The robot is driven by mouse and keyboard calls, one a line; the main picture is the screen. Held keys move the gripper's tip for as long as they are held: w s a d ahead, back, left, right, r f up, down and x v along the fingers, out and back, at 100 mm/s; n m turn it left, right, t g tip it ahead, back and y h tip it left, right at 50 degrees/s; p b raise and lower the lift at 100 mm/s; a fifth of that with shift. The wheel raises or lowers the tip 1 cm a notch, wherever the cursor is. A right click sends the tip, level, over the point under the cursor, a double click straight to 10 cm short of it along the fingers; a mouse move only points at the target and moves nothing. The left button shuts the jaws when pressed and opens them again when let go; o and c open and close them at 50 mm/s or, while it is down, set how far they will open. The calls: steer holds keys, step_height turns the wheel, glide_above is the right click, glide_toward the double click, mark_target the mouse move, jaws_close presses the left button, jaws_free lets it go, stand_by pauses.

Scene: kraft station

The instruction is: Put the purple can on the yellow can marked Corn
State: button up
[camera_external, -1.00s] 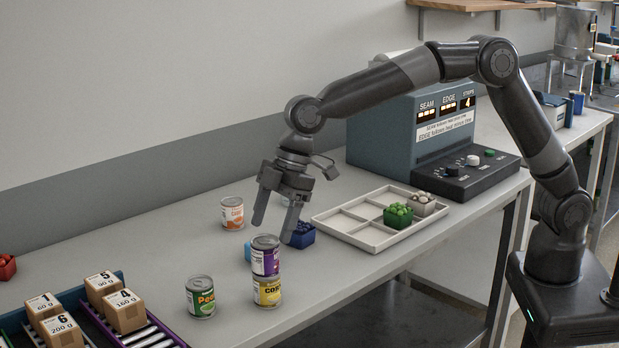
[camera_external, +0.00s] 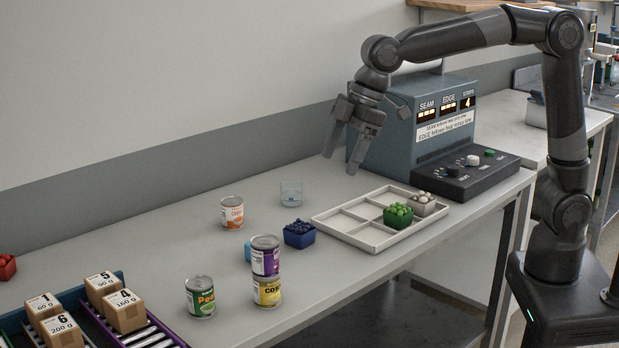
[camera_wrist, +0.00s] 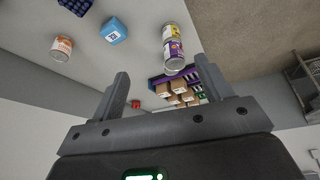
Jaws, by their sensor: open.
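The purple can (camera_external: 265,256) stands upright on top of the yellow can marked Corn (camera_external: 267,292) near the table's front edge. The two also show stacked in the wrist view, the yellow can (camera_wrist: 170,33) and the purple can (camera_wrist: 174,55). My gripper (camera_external: 340,166) is open and empty, raised above the table towards the back, to the right of the stack and well apart from it. Its fingers show spread in the wrist view (camera_wrist: 160,85) with nothing between them.
A Peas can (camera_external: 200,297) stands left of the stack, an orange-labelled can (camera_external: 232,213) behind. A blue berry basket (camera_external: 299,234), a clear glass (camera_external: 291,193) and a divided tray (camera_external: 330,222) are to the right. Boxes on roller lanes (camera_external: 125,312) fill the front left. The machine (camera_external: 405,125) stands near my gripper.

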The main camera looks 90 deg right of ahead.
steer(key=s+d+f+m, duration=0.1)
steer(key=s+d+m, duration=0.1)
steer(key=s, duration=0.8)
steer(key=s+d+f+m+t+h, duration=0.1)
steer(key=s+d, duration=0.4)
steer(key=s, duration=0.5)
steer(key=s+d+f+m, duration=0.3)
steer(key=s+d, duration=0.1)
steer(key=s, duration=0.6)
steer(key=shift+s+d+h, duration=0.25)
steer(key=shift+s+h, duration=0.1)
steer(key=shift+h, duration=0.05)
steer(key=shift+r, duration=0.1)
